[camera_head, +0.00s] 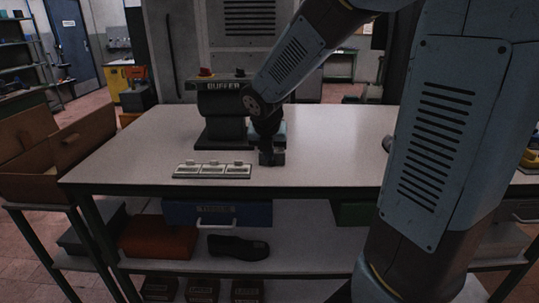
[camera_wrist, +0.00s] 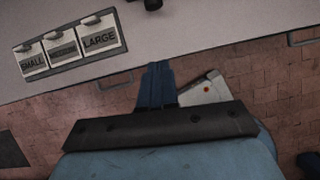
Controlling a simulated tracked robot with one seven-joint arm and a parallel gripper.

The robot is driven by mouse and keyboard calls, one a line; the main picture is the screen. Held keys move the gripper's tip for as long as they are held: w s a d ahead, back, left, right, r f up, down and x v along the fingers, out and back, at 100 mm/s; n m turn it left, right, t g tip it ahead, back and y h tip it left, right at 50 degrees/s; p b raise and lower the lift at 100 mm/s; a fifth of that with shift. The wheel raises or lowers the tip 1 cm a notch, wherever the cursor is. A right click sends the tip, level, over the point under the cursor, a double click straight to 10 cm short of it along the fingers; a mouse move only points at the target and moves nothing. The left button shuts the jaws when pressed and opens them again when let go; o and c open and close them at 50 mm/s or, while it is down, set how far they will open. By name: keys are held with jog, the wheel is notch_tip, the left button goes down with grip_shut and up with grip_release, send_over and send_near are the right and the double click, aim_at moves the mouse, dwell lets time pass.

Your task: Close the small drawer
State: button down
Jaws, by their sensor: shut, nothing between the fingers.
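A blue drawer (camera_head: 180,213) with a pale bar handle (camera_head: 215,222) hangs under the table's front edge. Its label is too small to read, and I cannot tell whether it is the small drawer. A dark green drawer front (camera_head: 352,212) shows further right, partly hidden by my arm. My gripper (camera_head: 270,158) is shut and empty, close to the table's front edge, right of the label plate. In the wrist view my gripper (camera_wrist: 158,68) points at the table edge, with a bar handle (camera_wrist: 115,80) to its left and another handle (camera_wrist: 301,37) to its right.
A plate marked SMALL, MEDIUM and LARGE (camera_wrist: 70,48) lies on the table (camera_head: 330,150). A shoe (camera_head: 238,247) and an orange box (camera_head: 158,238) sit on the lower shelf. An open cardboard box (camera_head: 52,150) is at left.

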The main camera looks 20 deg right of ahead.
jog(key=x, duration=0.8)
jog(key=shift+f, duration=0.2)
jog(key=w, duration=0.1)
jog(key=w+d, duration=0.1)
jog(key=shift+w+d+r, duration=0.15)
jog(key=shift+w, duration=0.25)
jog(key=shift+w+d+r, duration=0.1)
jog(key=shift+w+d, duration=0.1)
jog(key=shift+w, duration=0.3)
